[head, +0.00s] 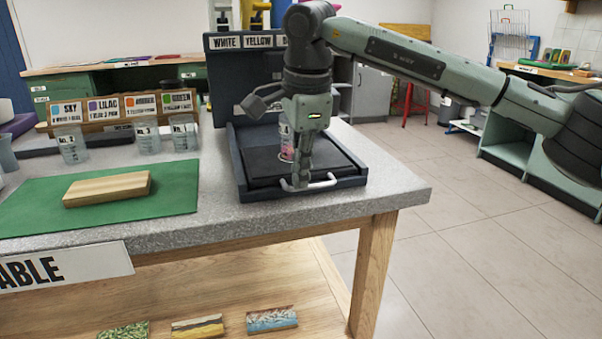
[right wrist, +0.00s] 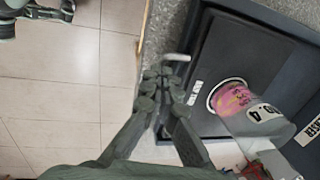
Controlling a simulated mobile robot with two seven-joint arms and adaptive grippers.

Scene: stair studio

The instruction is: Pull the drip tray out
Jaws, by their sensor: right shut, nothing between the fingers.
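The drip tray (head: 262,168) is a dark flat tray in the dark base of the paint dispenser, with a pale bar handle (head: 322,183) on its front edge. In the right wrist view its dark top (right wrist: 220,55) and the handle (right wrist: 178,57) show. A clear beaker (head: 286,153) with pink contents stands on the tray, partly behind my gripper; it also shows in the right wrist view (right wrist: 250,112). My right gripper (head: 300,182) points down at the handle, fingertips together and empty. Whether it touches the handle I cannot tell. My left gripper is out of view.
A wooden block (head: 107,189) lies on a green mat (head: 150,203) to the left. Several numbered beakers stand before the colour-labelled rack (head: 125,106). The grey table top (head: 385,185) ends just right of the dispenser base. Open tiled floor (head: 480,240) lies beyond.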

